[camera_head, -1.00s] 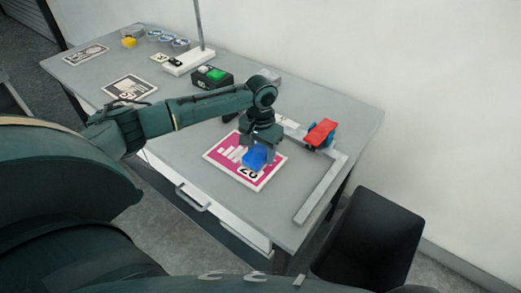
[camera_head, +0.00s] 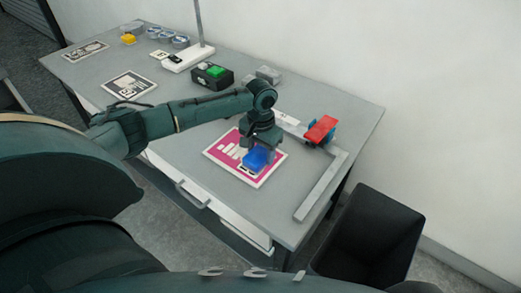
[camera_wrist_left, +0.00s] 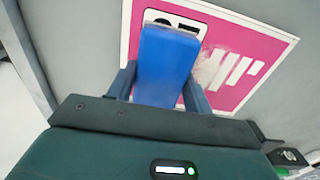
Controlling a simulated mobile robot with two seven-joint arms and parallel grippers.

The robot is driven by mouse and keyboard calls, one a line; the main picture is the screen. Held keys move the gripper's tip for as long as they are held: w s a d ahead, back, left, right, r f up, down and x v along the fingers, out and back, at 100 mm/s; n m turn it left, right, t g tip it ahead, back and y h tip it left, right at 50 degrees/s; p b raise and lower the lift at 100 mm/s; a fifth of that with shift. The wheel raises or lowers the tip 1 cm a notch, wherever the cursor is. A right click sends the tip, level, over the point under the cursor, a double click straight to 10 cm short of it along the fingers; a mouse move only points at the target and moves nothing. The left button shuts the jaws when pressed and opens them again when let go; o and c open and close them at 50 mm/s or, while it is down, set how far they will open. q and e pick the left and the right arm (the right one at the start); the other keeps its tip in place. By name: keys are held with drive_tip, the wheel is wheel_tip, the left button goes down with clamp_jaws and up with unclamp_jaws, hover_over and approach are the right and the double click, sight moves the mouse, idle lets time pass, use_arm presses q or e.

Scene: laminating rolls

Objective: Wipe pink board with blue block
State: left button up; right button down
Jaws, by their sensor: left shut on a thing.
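The pink board (camera_head: 225,150) lies flat on the grey table, with a white border, white bars and black figures. It also shows in the left wrist view (camera_wrist_left: 262,40), where a pale smudged patch lies beside the bars. My left gripper (camera_head: 262,150) is over the board's right part and is shut on the blue block (camera_head: 257,160). In the left wrist view the blue block (camera_wrist_left: 166,65) stands between the two fingers and covers part of the black figures. I cannot tell whether the block touches the board. My right gripper is not in view.
A black box with a green top (camera_head: 213,75) and a white lamp base (camera_head: 188,59) are behind.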

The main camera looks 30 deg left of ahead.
sight(241, 150)
use_arm(q)
drive_tip(key=shift+a+r+p, duration=0.1)
drive_tip(key=shift+a+p, duration=0.35)
drive_tip(key=shift+a, duration=0.25)
drive_tip(key=shift+w+a+p, duration=0.1)
drive_tip(key=shift+a+p, duration=0.25)
drive_tip(key=shift+a, duration=0.6)
drive_tip(key=shift+w+a+f+p, duration=0.1)
drive_tip(key=shift+a+p, duration=0.05)
drive_tip(key=shift+a, duration=0.85)
drive_tip(key=shift+a+f+p, duration=0.1)
drive_tip(key=shift+a+p, duration=0.05)
drive_tip(key=shift+a, duration=0.85)
